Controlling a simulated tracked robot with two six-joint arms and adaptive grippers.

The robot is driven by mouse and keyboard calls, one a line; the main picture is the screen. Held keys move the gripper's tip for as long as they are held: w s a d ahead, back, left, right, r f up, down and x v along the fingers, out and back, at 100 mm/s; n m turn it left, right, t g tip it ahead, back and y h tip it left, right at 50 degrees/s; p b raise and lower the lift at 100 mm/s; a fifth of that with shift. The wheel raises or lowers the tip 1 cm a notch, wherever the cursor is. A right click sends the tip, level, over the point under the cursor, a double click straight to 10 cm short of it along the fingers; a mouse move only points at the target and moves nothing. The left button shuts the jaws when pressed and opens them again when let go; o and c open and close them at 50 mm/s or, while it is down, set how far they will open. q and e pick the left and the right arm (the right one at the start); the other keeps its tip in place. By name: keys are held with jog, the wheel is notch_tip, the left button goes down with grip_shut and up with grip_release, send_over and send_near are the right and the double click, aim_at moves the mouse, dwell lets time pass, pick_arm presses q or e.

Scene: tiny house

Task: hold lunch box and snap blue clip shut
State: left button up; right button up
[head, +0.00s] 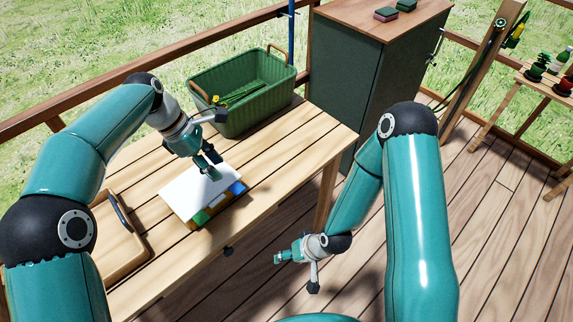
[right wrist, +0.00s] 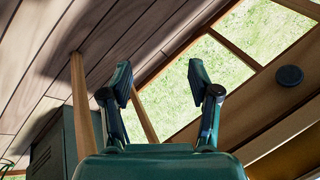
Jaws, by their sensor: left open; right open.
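The lunch box (head: 188,192) has a white lid and lies on the wooden table. Its near side shows a blue clip (head: 237,188) at the right end and a green clip (head: 201,217) near the front corner. I cannot tell whether the blue clip is shut. My left gripper (head: 213,168) is open, pointing down over the lid's right part; whether it touches is unclear. My right gripper (head: 279,257) is open and empty, off the table's front edge and apart from the box. Its spread fingers show in the right wrist view (right wrist: 160,85), without the box.
A green basket (head: 232,103) stands behind the box. A wooden tray (head: 118,249) with a dark handle lies at left. The table's front edge (head: 285,195) lies between my right gripper and the box. A dark cabinet (head: 352,85) stands at the back right.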

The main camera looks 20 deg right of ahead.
aim_at(229, 166)
jog(key=w+d+r+m+t, duration=0.2)
jog(key=w+d+r+t, duration=0.35)
jog(key=d, duration=0.35)
jog(key=w+d+r+m+t, duration=0.1)
jog(key=w+d+r+t, duration=0.4)
jog(key=d, duration=0.5)
jog(key=w+a+r+n+g+y, duration=0.1)
jog(key=a+r+y, duration=0.1)
jog(key=a+r, duration=0.1)
jog(key=w+a+r+n+g+y, duration=0.2)
jog(key=a+r+y, duration=0.1)
jog(key=a, duration=0.1)
jog(key=w+a+r+n+g+y, duration=0.1)
jog(key=a+r+n+y, duration=0.1)
jog(key=a+r+y, duration=0.1)
jog(key=shift+w+a+r+g, duration=0.1)
jog(key=shift+w+a+g, duration=0.05)
jog(key=shift+a, duration=0.25)
jog(key=shift+w+a+r+g, duration=0.1)
jog(key=shift+a, duration=0.3)
jog(key=shift+w+a+y, duration=0.25)
jog(key=shift+a+y, duration=0.05)
jog(key=shift+a, duration=0.3)
jog(key=x, duration=1.5)
jog(key=shift+w+a+f, duration=0.25)
jog(key=shift+w, duration=0.05)
